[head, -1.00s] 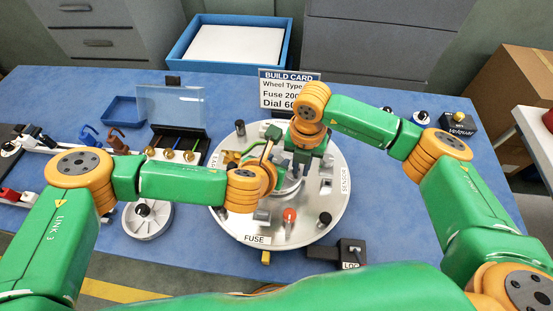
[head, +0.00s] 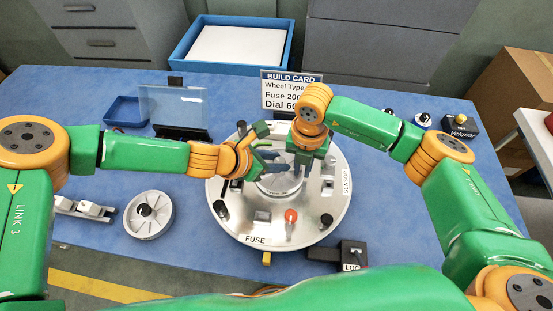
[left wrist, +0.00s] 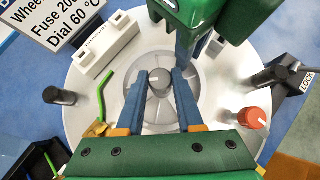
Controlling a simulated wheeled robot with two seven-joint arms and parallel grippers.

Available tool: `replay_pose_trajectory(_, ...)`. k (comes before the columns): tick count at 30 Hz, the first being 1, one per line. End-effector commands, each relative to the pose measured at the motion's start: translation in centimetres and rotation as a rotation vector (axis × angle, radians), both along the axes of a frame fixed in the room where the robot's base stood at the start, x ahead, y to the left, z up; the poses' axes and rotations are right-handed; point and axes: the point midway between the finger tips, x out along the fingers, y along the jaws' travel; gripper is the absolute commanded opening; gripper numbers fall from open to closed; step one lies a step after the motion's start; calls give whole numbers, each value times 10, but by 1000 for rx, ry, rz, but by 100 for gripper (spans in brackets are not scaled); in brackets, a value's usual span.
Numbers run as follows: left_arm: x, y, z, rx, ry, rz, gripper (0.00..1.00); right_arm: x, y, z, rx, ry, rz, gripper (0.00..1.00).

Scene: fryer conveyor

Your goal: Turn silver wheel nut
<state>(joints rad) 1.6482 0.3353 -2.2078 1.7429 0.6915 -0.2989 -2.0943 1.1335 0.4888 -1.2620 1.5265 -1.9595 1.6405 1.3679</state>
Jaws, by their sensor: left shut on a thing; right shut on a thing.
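The silver wheel nut (left wrist: 159,82) is a grey round knob with a white mark at the centre of the grey spoked wheel (left wrist: 153,117), seen in the left wrist view. My left gripper (left wrist: 161,76) has its blue fingers on both sides of the nut, shut on it. In the head view my left gripper (head: 268,162) reaches in from the left over the round silver plate (head: 238,222). My right gripper (head: 302,165) points down over the wheel from above. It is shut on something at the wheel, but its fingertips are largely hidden.
A red knob (head: 291,216) and black posts stand on the plate. A spare spoked wheel (head: 148,216) lies left of it. A LOC-marked black block (head: 352,254) stands front right. The build card (head: 290,90) stands behind. A green bent rod (left wrist: 105,92) is beside my left gripper.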

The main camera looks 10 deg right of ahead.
Motion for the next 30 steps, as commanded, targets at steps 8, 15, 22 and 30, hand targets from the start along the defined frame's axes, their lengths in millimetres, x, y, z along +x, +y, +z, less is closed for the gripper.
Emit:
replay_pose_trajectory(8,1,2,-1,4,1,-86,0,-1,0,-1,1,4,3,0)
replay_pose_trajectory(15,2,3,-1,4,2,-104,0,-1,0,-1,0,4,3,0)
replay_pose_trajectory(22,2,3,-1,5,2,-102,0,-1,0,-1,-2,5,2,0)
replay_pose_trajectory(30,2,3,0,3,1,-103,49,-1,0,-1,-2,5,2,0)
